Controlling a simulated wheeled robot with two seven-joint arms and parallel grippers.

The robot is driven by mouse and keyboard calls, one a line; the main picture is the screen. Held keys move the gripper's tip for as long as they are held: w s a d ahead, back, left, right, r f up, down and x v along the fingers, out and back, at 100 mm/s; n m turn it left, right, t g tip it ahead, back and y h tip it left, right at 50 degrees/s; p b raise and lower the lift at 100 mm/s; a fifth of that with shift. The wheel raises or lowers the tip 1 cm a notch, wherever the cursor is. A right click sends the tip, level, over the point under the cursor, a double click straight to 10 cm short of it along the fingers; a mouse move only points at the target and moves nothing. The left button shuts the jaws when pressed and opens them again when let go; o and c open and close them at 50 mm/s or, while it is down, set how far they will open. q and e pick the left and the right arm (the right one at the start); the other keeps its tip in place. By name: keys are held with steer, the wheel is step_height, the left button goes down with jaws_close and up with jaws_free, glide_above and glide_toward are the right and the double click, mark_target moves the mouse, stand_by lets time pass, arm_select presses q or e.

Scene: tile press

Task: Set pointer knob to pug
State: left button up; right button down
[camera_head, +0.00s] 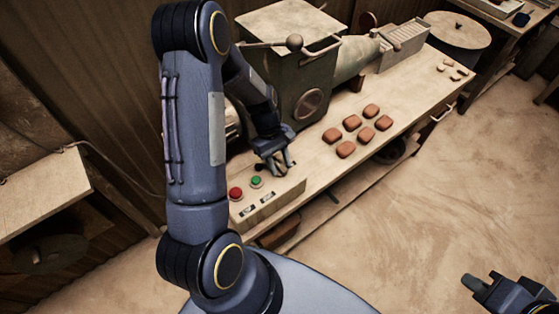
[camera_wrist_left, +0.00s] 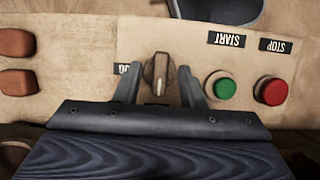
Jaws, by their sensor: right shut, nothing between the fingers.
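My right gripper (camera_head: 476,282) is shut and empty, low at the right.
A green START button (camera_wrist_left: 221,86) and a red STOP button (camera_wrist_left: 271,91) stand close to the knob. Several reddish-brown tiles (camera_head: 371,111) lie on the bench behind the panel. The green press (camera_head: 340,75) stands behind. The floor at right is clear.

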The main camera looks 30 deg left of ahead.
arm_select(q)
jaws_close()
steer(key=shift+m, duration=0.4)
steer(key=m, duration=0.2)
steer(key=m+g+b, duration=0.1)
steer(key=shift+w+d+m+g+y, duration=0.1)
steer(key=shift+w+m+g+y, duration=0.05)
steer(key=shift+m+g+y, duration=0.2)
steer(key=m+y, duration=0.1)
steer(key=m, duration=0.1)
steer(key=m+b, duration=0.1)
steer(key=m, duration=0.1)
steer(key=shift+d+m+g+y+b, duration=0.1)
steer(key=shift+m+g+y+b, duration=0.2)
steer(key=shift+m+g+y, duration=0.05)
steer(key=m, duration=0.2)
steer(key=m+y+b, duration=0.1)
steer(key=m, duration=0.1)
steer(key=shift+w+d+y, duration=0.1)
steer(key=shift+y, duration=0.2)
steer(key=m, duration=0.2)
steer(key=m+y+b, duration=0.1)
steer(key=m, duration=0.1)
steer(key=shift+d+m+y, duration=0.1)
steer(key=shift+m+y, duration=0.2)
